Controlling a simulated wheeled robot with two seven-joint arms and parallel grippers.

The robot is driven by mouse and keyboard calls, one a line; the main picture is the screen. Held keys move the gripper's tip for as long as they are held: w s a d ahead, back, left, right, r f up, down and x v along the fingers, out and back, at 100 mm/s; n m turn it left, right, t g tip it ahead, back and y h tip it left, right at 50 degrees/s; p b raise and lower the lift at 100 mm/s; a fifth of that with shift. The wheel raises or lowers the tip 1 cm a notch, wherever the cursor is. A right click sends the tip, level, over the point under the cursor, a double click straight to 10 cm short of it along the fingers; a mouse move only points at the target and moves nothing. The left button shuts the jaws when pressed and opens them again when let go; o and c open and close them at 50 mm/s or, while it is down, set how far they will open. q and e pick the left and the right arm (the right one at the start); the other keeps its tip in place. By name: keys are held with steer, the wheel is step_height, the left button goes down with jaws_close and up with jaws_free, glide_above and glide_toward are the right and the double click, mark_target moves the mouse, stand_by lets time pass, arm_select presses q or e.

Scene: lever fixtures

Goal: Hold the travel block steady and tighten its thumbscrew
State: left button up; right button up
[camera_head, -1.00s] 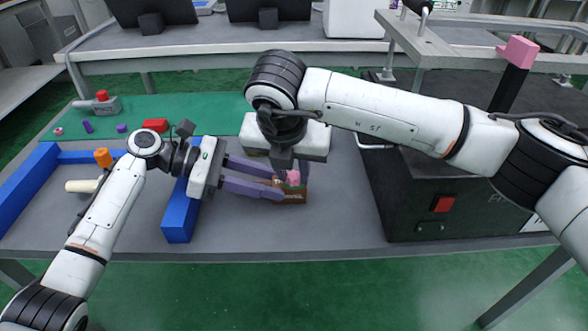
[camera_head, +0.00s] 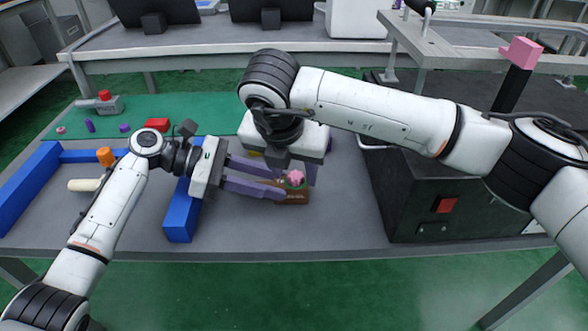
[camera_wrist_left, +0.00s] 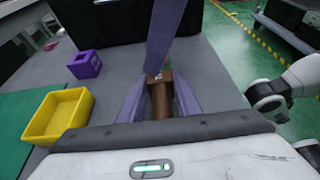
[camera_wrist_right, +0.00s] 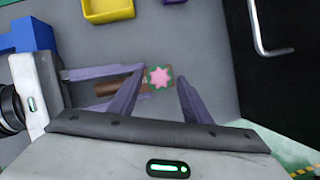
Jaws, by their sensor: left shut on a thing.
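The travel block (camera_head: 292,197) is a small brown block on the grey table. It carries a green disc and a pink star-shaped thumbscrew (camera_head: 296,178), seen from above in the right wrist view (camera_wrist_right: 159,77). My left gripper (camera_head: 281,183) is shut on the block's brown body from the left; the left wrist view shows the body (camera_wrist_left: 161,98) between the purple fingers. My right gripper (camera_wrist_right: 161,78) is open and points down over the block, one finger on either side of the thumbscrew, with gaps visible. In the head view its wrist hides part of its fingers.
Blue bars (camera_head: 181,212) stand left of the block. A black cabinet (camera_head: 440,190) with a red switch is at the right. A yellow bin (camera_wrist_left: 60,115) and a purple box (camera_wrist_left: 86,64) show in the left wrist view. Bare table lies in front of the block.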

steer(key=v, duration=1.2)
arm_select(q)
steer(key=o, duration=1.3)
steer(key=shift+c, duration=0.2)
